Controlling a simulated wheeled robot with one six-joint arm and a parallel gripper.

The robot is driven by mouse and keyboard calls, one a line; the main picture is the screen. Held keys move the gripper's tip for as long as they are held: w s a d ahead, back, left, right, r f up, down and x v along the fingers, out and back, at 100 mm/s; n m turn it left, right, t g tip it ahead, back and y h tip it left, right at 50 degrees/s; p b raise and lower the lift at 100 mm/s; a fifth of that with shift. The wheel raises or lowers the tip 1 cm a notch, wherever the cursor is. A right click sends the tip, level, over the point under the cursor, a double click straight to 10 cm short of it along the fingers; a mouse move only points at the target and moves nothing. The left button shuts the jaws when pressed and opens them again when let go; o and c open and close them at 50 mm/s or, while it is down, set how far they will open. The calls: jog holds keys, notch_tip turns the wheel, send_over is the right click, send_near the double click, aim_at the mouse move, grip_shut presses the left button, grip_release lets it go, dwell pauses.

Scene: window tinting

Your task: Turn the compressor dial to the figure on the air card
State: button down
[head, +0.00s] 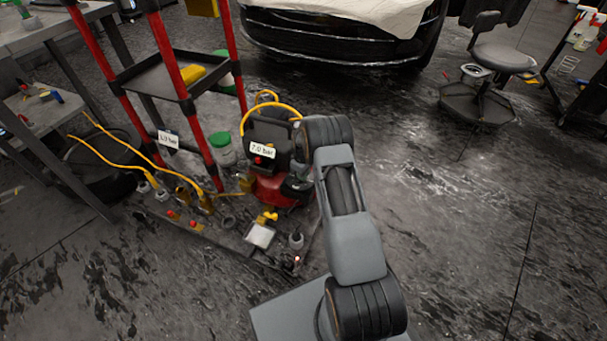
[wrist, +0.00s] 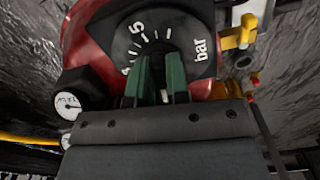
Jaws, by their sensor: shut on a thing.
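The pointer's reading is not clear. A white card (head: 262,150) on the compressor reads "7.0 bar". Another white card (head: 168,139) on the cart reads something like "1.0 bar" or "4.0 bar".
A small round gauge (wrist: 68,106) and a yellow valve (wrist: 240,33) flank the dial. A red-legged cart (head: 150,75) stands behind left, with yellow hoses (head: 120,150) by it. The floor right of my arm is open, up to a stool (head: 500,60).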

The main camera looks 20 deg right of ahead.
jog(key=shift+w, duration=0.1)
jog(key=c, duration=1.1)
grip_release()
jog(key=shift+r, duration=0.1)
notch_tip(320, 180, up, 14)
jog(key=p, duration=0.4)
jog(key=shift+f, duration=0.2)
jog(key=s+a+r+m+t+p, duration=0.1)
jog(key=s+a+r+p, duration=0.3)
jog(key=r, duration=0.7)
jog(key=s+a+r+m+p, duration=0.1)
jog(key=s+r+p, duration=0.2)
jog(key=r+p, duration=0.55)
jog(key=s+a+r+m+t+p, duration=0.1)
jog(key=s+a+r+p, duration=0.2)
jog(key=r, duration=1)
jog(key=s+a+r+m+p, duration=0.1)
jog(key=s+a+r+p, duration=0.1)
jog(key=s+r+p, duration=0.5)
jog(key=s+a+r+m+t+p, duration=0.1)
jog(key=s+a+r+m+p, duration=0.1)
jog(key=s+r+p, duration=0.4)
jog(key=s+a+r, duration=0.1)
jog(key=s+r, duration=0.4)
jog(key=s, duration=0.1)
jog(key=shift+a+m+t+p, duration=0.3)
jog(key=shift+a+p, duration=0.05)
jog(key=shift+p, duration=0.05)
